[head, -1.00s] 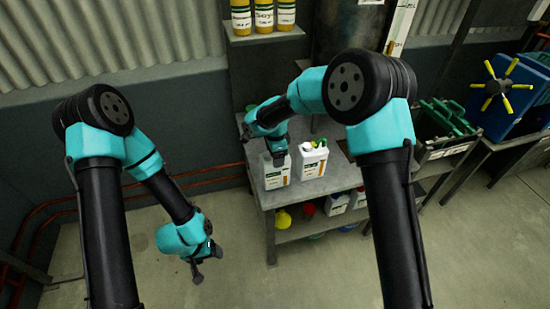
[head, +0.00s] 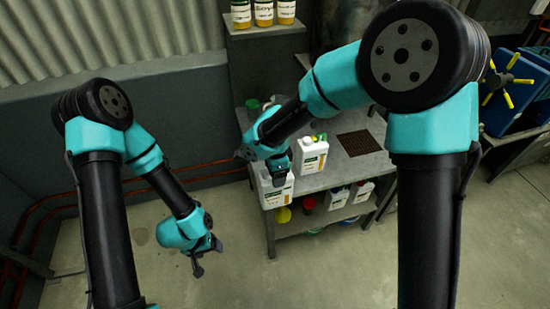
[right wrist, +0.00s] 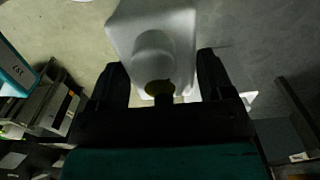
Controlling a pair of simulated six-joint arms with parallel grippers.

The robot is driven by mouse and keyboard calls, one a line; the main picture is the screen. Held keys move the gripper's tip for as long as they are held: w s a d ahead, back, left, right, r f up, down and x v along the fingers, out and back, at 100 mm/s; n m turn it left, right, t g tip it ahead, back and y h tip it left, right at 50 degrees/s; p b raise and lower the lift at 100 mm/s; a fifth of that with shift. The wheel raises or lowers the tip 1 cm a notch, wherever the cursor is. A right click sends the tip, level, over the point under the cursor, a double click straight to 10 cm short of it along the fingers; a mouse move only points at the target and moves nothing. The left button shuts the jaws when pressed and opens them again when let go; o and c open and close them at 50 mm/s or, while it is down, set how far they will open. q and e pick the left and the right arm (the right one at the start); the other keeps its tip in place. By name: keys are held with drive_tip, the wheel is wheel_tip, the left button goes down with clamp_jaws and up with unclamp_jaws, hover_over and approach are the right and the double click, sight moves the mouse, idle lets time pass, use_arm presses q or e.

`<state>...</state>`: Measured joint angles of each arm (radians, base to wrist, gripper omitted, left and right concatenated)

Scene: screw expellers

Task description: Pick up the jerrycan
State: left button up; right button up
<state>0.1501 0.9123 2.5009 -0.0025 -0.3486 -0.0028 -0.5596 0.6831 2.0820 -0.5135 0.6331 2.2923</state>
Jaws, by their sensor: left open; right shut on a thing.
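A white jerrycan (head: 276,194) with a printed label is in my right gripper (head: 280,172), at the front left edge of the metal table in the head view. In the right wrist view the white jerrycan (right wrist: 150,35) is between the two dark fingers of the right gripper (right wrist: 163,85), with its yellowish cap towards the camera. A second white jerrycan (head: 314,157) with a green and yellow top stands on the table, just right of the held one. My left gripper (head: 205,262) is open and empty over the floor at the left.
The grey metal table (head: 335,178) has a dark grate (head: 359,143) at its right. A lower shelf holds several containers, including a yellow one (head: 283,215) and white ones (head: 338,197). The floor at the left is clear.

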drive_tip(key=shift+s+r, duration=0.15)
drive_tip(key=shift+s, duration=1.2)
drive_tip(key=shift+w+d, duration=0.1)
drive_tip(key=w+d+f+n, duration=0.1)
drive_tip(key=w+d+n, duration=0.3)
drive_tip(key=d, duration=0.6)
drive_tip(key=w+d+f+n, duration=0.1)
drive_tip(key=w+d+n, duration=0.3)
drive_tip(key=d, duration=0.7)
drive_tip(key=shift+w+f+n, duration=0.4)
drive_tip(key=shift+w, duration=0.15)
drive_tip(key=shift+a, duration=0.1)
